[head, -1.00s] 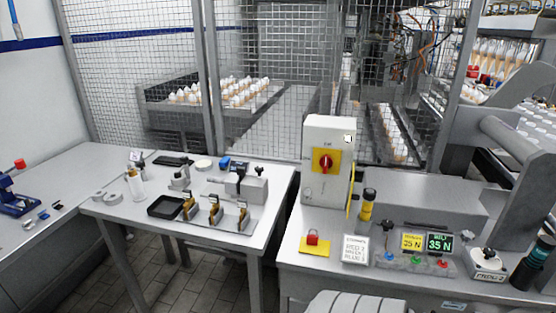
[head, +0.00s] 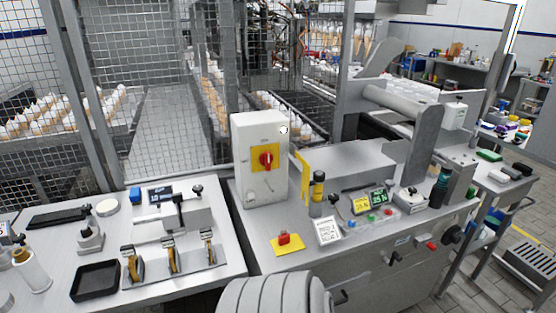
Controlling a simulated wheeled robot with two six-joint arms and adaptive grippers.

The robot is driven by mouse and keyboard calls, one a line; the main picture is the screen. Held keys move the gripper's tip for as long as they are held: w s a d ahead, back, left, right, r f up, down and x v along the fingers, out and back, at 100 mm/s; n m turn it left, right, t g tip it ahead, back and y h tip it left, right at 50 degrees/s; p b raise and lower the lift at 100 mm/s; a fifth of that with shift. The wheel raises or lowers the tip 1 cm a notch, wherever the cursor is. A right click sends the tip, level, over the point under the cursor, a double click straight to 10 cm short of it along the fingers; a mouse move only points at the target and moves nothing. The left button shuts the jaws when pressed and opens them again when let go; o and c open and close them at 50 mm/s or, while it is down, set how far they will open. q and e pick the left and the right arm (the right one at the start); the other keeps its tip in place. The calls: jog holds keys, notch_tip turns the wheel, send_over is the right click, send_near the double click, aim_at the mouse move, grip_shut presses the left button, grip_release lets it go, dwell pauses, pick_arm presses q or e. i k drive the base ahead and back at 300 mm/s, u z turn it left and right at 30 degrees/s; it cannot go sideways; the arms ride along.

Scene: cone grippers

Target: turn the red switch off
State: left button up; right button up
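The red switch (head: 265,159) is a rotary knob on a yellow square plate. It is on the front of a white upright box (head: 260,190) that stands on the right-hand bench, left of the picture's middle. The knob's face is in plain view with nothing in front of it. Its handle looks roughly upright, but it is too small to tell its exact setting. Neither of my grippers is in the picture, and nothing touches the switch or its box.
The left bench (head: 215,275) holds a black tray (head: 95,281). Wire mesh stands behind.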

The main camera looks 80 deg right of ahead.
aim_at(266, 158)
jog(key=z, duration=0.75)
jog(key=i, duration=0.75)
jog(key=z, duration=0.85)
